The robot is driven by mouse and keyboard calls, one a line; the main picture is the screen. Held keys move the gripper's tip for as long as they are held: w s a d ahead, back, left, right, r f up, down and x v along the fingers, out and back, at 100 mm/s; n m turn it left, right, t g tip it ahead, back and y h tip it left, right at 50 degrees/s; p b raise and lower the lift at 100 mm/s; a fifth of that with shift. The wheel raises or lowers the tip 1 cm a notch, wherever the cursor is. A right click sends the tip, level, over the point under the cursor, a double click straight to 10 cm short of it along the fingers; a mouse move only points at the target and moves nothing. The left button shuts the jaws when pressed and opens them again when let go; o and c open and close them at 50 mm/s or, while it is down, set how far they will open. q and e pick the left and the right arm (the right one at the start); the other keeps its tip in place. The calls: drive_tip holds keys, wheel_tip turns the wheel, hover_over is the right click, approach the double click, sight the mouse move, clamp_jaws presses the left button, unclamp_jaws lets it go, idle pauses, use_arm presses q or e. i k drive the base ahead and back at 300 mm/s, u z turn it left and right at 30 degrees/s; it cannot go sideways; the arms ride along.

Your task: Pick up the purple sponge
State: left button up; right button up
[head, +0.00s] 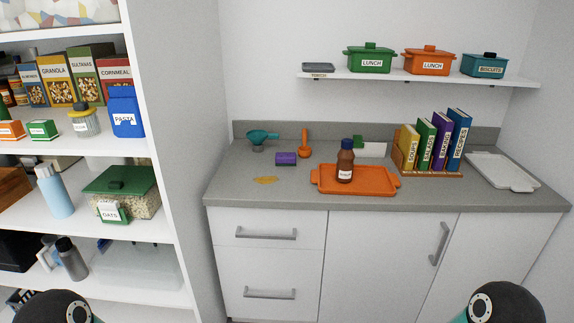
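The purple sponge (286,158) lies on the grey countertop (222,187), left of the orange tray and toward the back. It is a small block with a darker upper part, and nothing covers it. Only dark rounded parts of my two arms show at the bottom left and bottom right corners. Both of my grippers are out of view, and no part of either arm is near the sponge.
Around the sponge are a teal scoop (262,137), an orange utensil (304,143), a yellow spill (265,180) and an orange tray (325,180) with a brown bottle (345,164). Drawers (265,235) are below; open shelves (160,205) stand left. A wall shelf (420,79) hangs above.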

sight(282, 159)
drive_tip(key=z, duration=0.6)
drive_tip(key=i, duration=1)
